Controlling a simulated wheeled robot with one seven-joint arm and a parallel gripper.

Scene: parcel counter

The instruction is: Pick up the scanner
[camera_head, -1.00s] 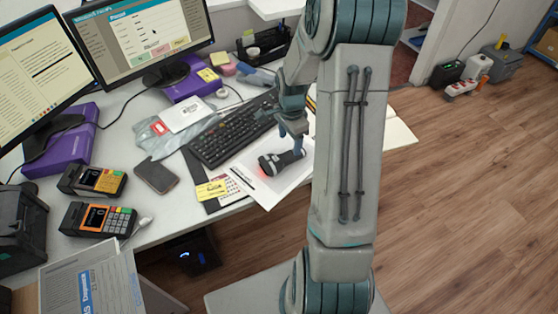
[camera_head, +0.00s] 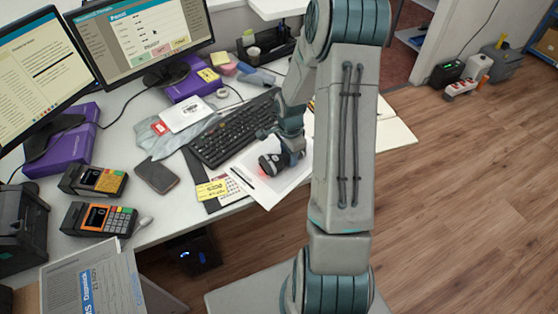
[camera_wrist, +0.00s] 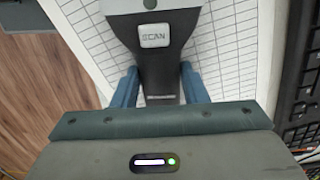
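The scanner (camera_head: 271,164) is a dark handheld device lying on white paper at the desk's front edge, with a red glow by its head. In the wrist view the scanner (camera_wrist: 153,50) has a "SCAN" label, and its narrower dark part runs down between my fingers. My gripper (camera_head: 292,152) is lowered at the scanner's right end. In the wrist view my gripper (camera_wrist: 158,86) has one blue finger on each side of the scanner. The fingers look open around it, with very narrow gaps; contact is hard to make out.
The keyboard (camera_head: 233,130) lies just behind the scanner. Yellow labels (camera_head: 212,188) lie to its left, with a phone (camera_head: 157,177) and card terminals (camera_head: 98,219) further left. Two monitors (camera_head: 135,40) stand at the back. My arm hides part of the desk.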

